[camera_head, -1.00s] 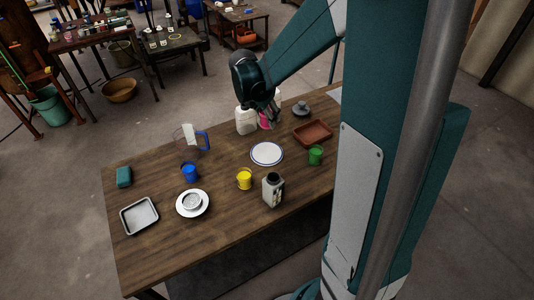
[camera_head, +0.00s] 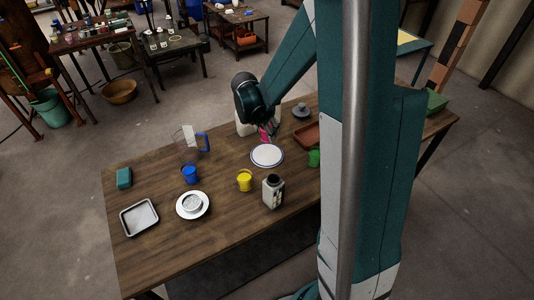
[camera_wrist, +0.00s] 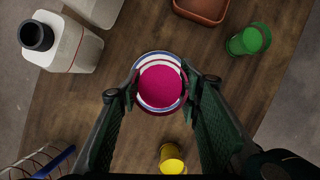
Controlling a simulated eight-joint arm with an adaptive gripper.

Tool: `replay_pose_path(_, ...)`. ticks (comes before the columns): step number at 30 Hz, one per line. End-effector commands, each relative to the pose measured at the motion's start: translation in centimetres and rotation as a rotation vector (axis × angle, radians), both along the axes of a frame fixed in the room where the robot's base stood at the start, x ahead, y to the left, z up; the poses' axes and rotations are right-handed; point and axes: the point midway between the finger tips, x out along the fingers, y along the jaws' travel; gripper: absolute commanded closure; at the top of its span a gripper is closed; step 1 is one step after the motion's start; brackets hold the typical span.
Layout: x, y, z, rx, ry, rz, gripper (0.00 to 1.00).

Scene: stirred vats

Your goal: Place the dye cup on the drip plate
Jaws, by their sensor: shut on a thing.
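A pink dye cup (camera_wrist: 160,88) sits between the fingers of my gripper (camera_wrist: 160,93) in the wrist view, with my gripper shut on it. The cup looks upright, and its pink inside faces the camera. In the head view the cup (camera_head: 264,137) is mostly hidden by my gripper (camera_head: 266,128). The white drip plate (camera_head: 267,156) with a blue rim lies on the table just in front of it. In the wrist view part of the plate's rim (camera_wrist: 158,54) shows behind the cup. The cup's height above the plate is hard to tell.
Green (camera_head: 314,158), yellow (camera_head: 245,181) and blue (camera_head: 190,175) cups stand around the plate. A grey bottle (camera_head: 273,192), a clear jug (camera_head: 187,150), a brown tray (camera_head: 307,135) and white jugs (camera_wrist: 66,40) are also near. The front left of the table holds a metal tray (camera_head: 139,217).

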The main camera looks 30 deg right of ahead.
Motion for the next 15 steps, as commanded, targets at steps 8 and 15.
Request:
replay_pose_path(8, 0.0, 0.0, -2.8, 0.0, 0.0, 0.0, 0.8)
replay_pose_path(15, 0.0, 0.0, -5.5, 0.0, 0.0, 0.0, 0.8)
